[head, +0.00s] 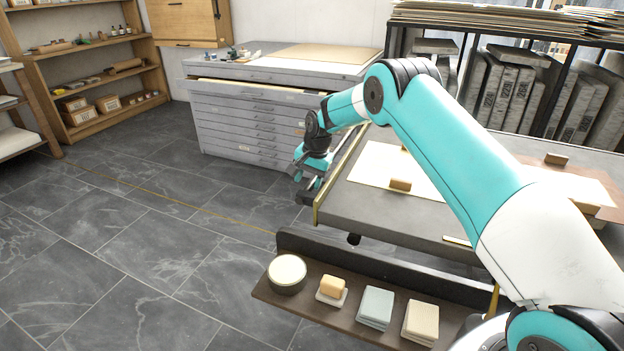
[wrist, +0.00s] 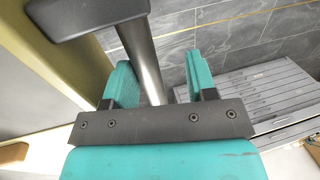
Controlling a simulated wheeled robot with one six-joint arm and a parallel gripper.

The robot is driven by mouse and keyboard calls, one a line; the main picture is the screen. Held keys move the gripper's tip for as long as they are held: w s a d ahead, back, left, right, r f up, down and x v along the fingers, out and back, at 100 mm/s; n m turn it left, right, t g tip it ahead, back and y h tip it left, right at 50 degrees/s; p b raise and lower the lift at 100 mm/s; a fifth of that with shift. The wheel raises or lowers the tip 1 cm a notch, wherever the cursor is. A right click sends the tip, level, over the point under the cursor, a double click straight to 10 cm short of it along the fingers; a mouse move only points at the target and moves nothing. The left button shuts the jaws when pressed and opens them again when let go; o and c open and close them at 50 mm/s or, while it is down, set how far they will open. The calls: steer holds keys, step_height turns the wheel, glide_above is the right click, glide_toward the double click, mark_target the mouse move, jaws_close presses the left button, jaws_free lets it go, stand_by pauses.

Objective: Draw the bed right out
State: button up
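The press bed (head: 385,208) is a grey slab with a brass-coloured strip along its left end, lying at the right in the head view. My gripper (head: 308,188) is at that left end, low beside the strip. In the wrist view, a round metal bar (wrist: 146,62) with a dark end piece (wrist: 85,14) passes between the two teal fingers of my gripper (wrist: 160,85). The bar lies close to the left finger, and a gap shows to the right finger. The bed's end strip (wrist: 45,70) runs along the left. Contact with the bar is unclear.
Cream paper (head: 375,165) and small wooden blocks (head: 400,185) lie on the bed. A shelf (head: 345,312) with a tin, sponge and folded cloths stands in front. A grey drawer cabinet (head: 245,125) is behind. The tiled floor (head: 130,220) left of the bed is clear.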

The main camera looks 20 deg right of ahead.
steer(key=shift+d, duration=0.45)
steer(key=shift+s+r, duration=0.1)
steer(key=shift+r, duration=0.1)
step_height(320, 180, up, 17)
steer(key=s+d, duration=0.2)
steer(key=shift+s+f+p, duration=0.2)
steer(key=shift+p, duration=0.2)
steer(key=shift+d, duration=0.1)
